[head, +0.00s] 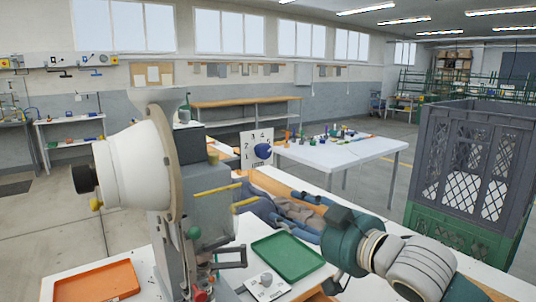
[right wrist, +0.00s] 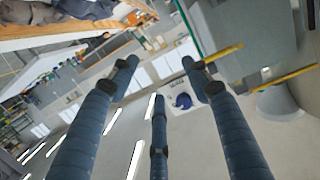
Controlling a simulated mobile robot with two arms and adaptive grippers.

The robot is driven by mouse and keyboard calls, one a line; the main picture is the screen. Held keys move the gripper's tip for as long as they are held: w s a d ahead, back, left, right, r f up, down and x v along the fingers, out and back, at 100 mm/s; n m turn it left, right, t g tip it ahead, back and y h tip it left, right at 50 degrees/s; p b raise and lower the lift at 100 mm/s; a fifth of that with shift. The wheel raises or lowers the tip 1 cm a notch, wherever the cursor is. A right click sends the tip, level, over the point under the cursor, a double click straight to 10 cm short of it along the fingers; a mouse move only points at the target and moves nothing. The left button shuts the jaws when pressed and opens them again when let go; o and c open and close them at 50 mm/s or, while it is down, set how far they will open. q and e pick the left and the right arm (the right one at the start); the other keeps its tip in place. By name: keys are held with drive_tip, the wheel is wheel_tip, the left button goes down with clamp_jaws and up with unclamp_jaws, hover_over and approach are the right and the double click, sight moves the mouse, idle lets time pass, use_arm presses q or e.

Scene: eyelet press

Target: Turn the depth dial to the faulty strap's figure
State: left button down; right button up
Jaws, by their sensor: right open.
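The depth dial is a blue knob (head: 263,151) on a white upright plate (head: 246,158) with dark figures, beside the grey eyelet press (head: 208,200). The knob also shows in the right wrist view (right wrist: 182,101), beyond my fingers and between the middle and right ones. The pointer setting is too small to read. My right gripper (head: 270,200) is open and empty, with its blue fingers reaching left, below and short of the dial. It shows no contact with the knob. I cannot pick out a faulty strap or its figure. My left gripper is not in view.
Two yellow bars (head: 218,189) stick out from the press near my fingers. Grey and brown cloth (head: 303,214) lies behind my gripper. A green tray (head: 288,256) and an orange tray (head: 98,283) lie on the white table. A tall crate (head: 465,165) stands at right.

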drive_tip(key=t+y, duration=0.1)
approach(267, 152)
drive_tip(key=s, duration=0.1)
drive_tip(key=p+x, duration=0.3)
drive_tip(key=x, duration=0.6)
drive_tip(key=shift+w+r, duration=0.1)
drive_tip(key=shift+w, duration=0.15)
drive_tip(key=shift+w+a, duration=0.2)
drive_tip(key=shift+w, duration=0.1)
drive_tip(key=shift+c, duration=0.2)
drive_tip(key=c, duration=1.1)
